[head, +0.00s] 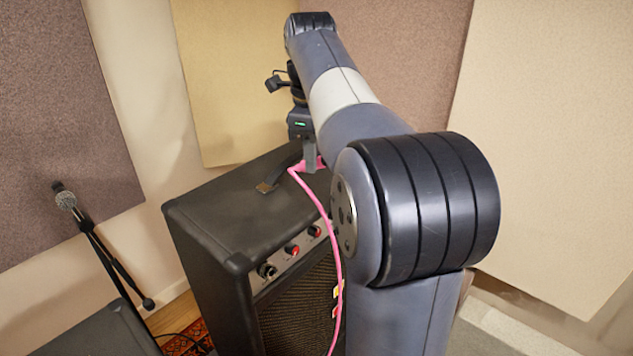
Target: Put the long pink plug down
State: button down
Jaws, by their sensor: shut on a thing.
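My gripper (309,158) points down over the top of the black amplifier (215,205), near its back right part. It is shut on the long pink plug (301,167), of which only a small pink part shows beside the fingers. A pink cable (329,232) runs from the plug down past the amplifier's front. My arm hides the right part of the amplifier. I cannot tell whether the plug touches the amplifier's top.
Padded panels (225,80) cover the walls behind. The amplifier's top front left is clear.

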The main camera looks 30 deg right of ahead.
jog(key=shift+f, duration=3.35)
jog(key=shift+f, duration=0.1)
jog(key=c, duration=1.3)
grip_release()
jog(key=r, duration=1.2)
jog(key=shift+s+a+r+p, duration=0.1)
jog(key=shift+s+a+p, duration=0.15)
jog(key=shift+p, duration=0.1)
